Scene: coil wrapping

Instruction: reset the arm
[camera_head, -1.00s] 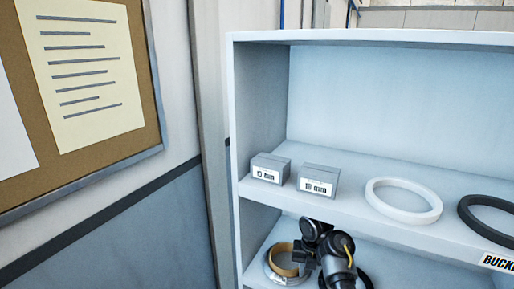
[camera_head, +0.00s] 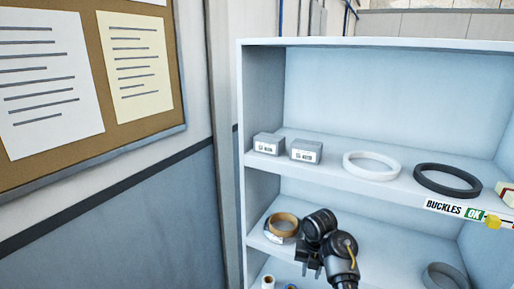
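My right gripper (camera_head: 310,268) is low in the view, in front of the lower shelf (camera_head: 372,238). It is dark and small and points downward. I cannot make out whether its fingers are apart, and nothing is clearly seen in them. My dark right arm link and wrist stand just to its right. My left gripper is not in view.
On the upper shelf (camera_head: 330,172) stand two grey labelled boxes (camera_head: 269,144) (camera_head: 306,151), a white ring (camera_head: 371,165) and a black ring (camera_head: 447,181). A grey ring (camera_head: 445,277) is at lower right. A cork board (camera_head: 90,75) hangs on the left wall.

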